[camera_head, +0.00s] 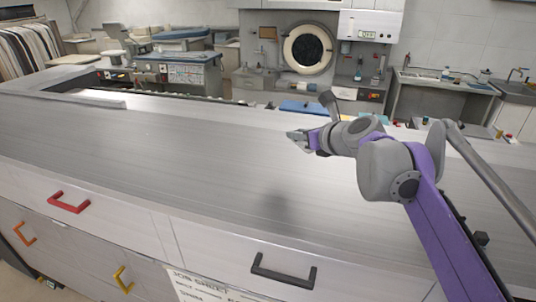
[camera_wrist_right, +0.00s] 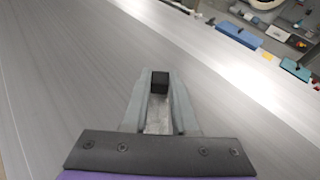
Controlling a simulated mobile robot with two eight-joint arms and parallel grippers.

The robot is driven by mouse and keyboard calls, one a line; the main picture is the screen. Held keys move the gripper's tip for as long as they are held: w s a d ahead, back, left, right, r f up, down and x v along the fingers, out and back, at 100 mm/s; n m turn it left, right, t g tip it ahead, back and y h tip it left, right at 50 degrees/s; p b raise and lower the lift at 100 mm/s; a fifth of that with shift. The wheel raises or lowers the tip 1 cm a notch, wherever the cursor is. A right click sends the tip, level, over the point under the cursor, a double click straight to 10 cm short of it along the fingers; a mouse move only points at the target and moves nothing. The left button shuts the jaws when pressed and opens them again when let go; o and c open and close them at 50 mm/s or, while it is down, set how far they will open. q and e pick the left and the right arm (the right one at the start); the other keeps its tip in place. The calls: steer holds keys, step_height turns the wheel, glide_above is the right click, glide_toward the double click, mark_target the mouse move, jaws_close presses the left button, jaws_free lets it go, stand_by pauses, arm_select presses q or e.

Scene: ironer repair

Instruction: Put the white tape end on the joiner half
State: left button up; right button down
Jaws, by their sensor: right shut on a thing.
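My right gripper (camera_head: 297,137) is above the broad grey ironer surface (camera_head: 150,140), its fingers pointing left in the head view. In the right wrist view, my right gripper (camera_wrist_right: 160,84) is shut on a small black block (camera_wrist_right: 160,80) between its fingertips. A pale grey strip (camera_wrist_right: 158,118) shows between the fingers behind the block. I cannot tell whether the block or strip belongs to the tape or the joiner. I cannot make out the white tape end or the joiner half for sure in either view. My left gripper is not in view.
The grey surface below the right gripper is wide and mostly clear. A flat light bar (camera_head: 75,101) lies along its far left edge. Blue items (camera_head: 300,107) lie beyond the far edge. The front has a red handle (camera_head: 68,203) and a black handle (camera_head: 283,272).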

mark_target(297, 169)
steer(key=f, duration=0.3)
steer(key=shift+s+f, duration=0.25)
steer(key=shift+f, duration=0.05)
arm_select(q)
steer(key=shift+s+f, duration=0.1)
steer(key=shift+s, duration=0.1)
arm_select(e)
steer(key=shift+w+f, duration=0.1)
steer(key=shift+f, duration=1.95)
steer(key=shift+f, duration=0.1)
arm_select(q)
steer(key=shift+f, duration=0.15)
arm_select(e)
steer(key=c, duration=0.7)
jaws_free()
